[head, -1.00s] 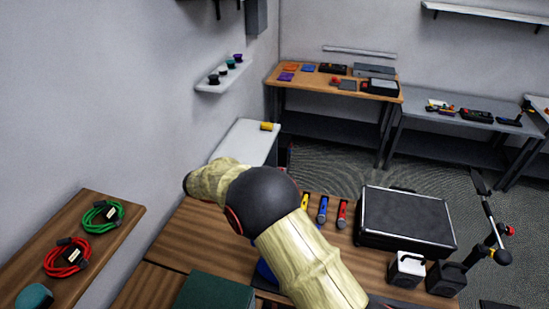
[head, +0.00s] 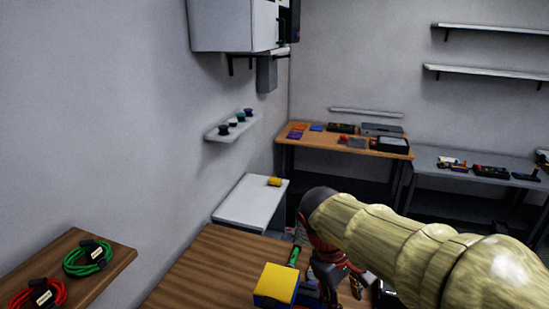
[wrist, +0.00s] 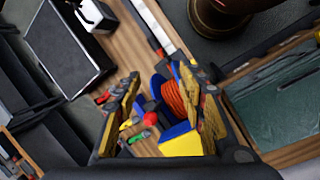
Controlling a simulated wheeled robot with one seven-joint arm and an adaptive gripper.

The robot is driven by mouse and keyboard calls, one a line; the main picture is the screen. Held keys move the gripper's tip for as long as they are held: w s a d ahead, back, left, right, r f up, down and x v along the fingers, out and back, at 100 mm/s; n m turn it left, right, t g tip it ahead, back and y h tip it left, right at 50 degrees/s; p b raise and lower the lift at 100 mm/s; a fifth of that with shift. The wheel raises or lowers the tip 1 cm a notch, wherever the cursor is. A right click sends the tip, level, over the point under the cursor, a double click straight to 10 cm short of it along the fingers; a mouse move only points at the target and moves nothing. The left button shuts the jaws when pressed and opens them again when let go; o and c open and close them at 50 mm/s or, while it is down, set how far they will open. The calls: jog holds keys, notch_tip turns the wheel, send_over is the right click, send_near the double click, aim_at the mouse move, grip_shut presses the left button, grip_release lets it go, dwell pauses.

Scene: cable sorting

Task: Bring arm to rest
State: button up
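My gripper (head: 342,268) shows in the head view at the end of my cream-sleeved arm, low over the wooden workbench (head: 205,265). In the wrist view my gripper (wrist: 165,92) has its two yellow-padded fingers spread wide, with nothing held between them. Beyond and between the fingers lie a blue reel with orange cable (wrist: 175,98) and a blue and yellow box (wrist: 183,142). The same box (head: 277,284) stands left of my gripper in the head view. A green-handled tool (head: 293,256) is just behind it.
A black case (wrist: 65,45) and a green surface (wrist: 275,100) flank the gripper in the wrist view. A green cable coil (head: 88,258) and a red one (head: 38,294) lie on the left wooden shelf. A white cabinet (head: 235,25) hangs on the wall.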

jog(key=s+d+f+m+t+y+b, duration=0.1)
jog(key=s+f+m+t+b, duration=0.1)
jog(key=s, duration=0.4)
jog(key=s+d+f+m+t+y+b, duration=0.2)
jog(key=s+f+m+t+b, duration=0.1)
jog(key=s+m+b, duration=0.2)
jog(key=shift+s+f, duration=0.2)
jog(key=shift+s, duration=0.55)
dwell(1.1)
